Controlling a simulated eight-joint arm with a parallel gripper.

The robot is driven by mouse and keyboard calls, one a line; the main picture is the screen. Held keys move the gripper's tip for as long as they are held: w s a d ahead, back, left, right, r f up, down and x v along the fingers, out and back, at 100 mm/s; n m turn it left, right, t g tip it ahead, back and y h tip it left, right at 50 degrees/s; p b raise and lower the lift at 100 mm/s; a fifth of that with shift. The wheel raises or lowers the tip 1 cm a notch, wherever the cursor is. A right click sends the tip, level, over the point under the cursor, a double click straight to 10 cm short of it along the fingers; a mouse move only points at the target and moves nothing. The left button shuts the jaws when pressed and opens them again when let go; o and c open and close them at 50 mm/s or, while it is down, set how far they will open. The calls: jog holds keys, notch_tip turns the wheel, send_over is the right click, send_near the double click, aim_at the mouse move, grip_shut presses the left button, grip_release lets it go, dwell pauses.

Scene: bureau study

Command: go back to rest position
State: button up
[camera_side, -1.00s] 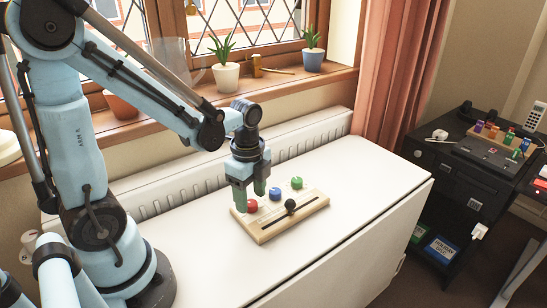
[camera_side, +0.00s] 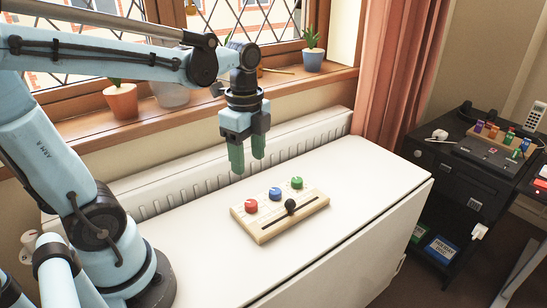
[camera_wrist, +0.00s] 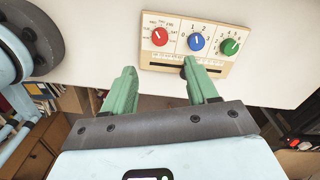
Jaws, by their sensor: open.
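My gripper (camera_side: 247,160) is open and empty, its green fingers pointing down in the air above the back part of the white table (camera_side: 340,190). It is clear of the wooden control board (camera_side: 270,232), which lies on the table below and to its right. The board carries a red knob (camera_side: 251,206), a blue knob (camera_side: 275,194), a green knob (camera_side: 297,182) and a black slider knob (camera_side: 290,206). In the wrist view my open fingers (camera_wrist: 163,88) show apart below the board (camera_wrist: 160,55). The slider is partly hidden there by a finger.
A radiator (camera_side: 190,183) runs behind the table under a windowsill (camera_side: 200,105) with potted plants (camera_side: 121,100). The table around the board is bare.

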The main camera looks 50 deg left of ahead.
dwell(0.3)
jog(key=d+n+t, duration=0.1)
jog(key=n+t, duration=0.1)
jog(key=n, duration=0.2)
jog(key=d+n+t, duration=0.2)
jog(key=n, duration=0.3)
jog(key=d+n+t, duration=0.1)
jog(key=n+t, duration=0.2)
jog(key=n, duration=0.2)
jog(key=shift+d+f, duration=0.3)
jog(key=shift+f, duration=0.1)
